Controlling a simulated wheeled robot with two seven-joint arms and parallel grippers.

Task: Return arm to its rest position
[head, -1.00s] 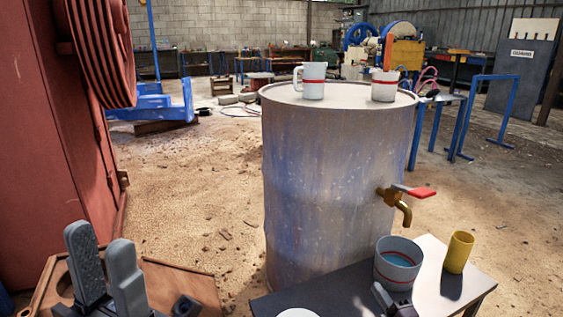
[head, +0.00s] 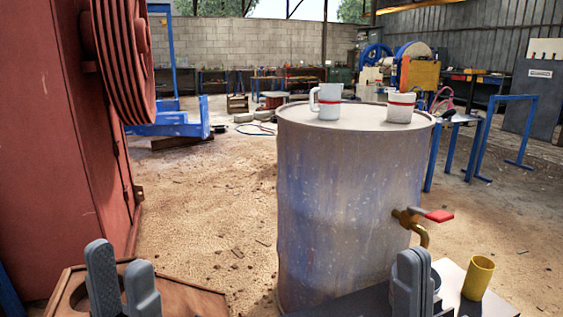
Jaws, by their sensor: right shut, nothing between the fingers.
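My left gripper (head: 122,280) is at the lower left in the head view. Its two grey fingers stand upright and apart, with nothing between them. My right gripper (head: 411,283) is at the lower right, in front of the drum and the small table. Its fingers point up, pressed together and empty. It hides most of a cup (head: 437,283) on the small table (head: 496,306). The rest of both arms is below the picture.
A large drum (head: 340,205) with a red-handled tap (head: 438,216) stands in the middle, bearing two red-banded mugs (head: 329,103) (head: 400,108). A yellow cup (head: 478,278) stands on the small table. A red machine (head: 60,160) fills the left. Sandy floor between them is open.

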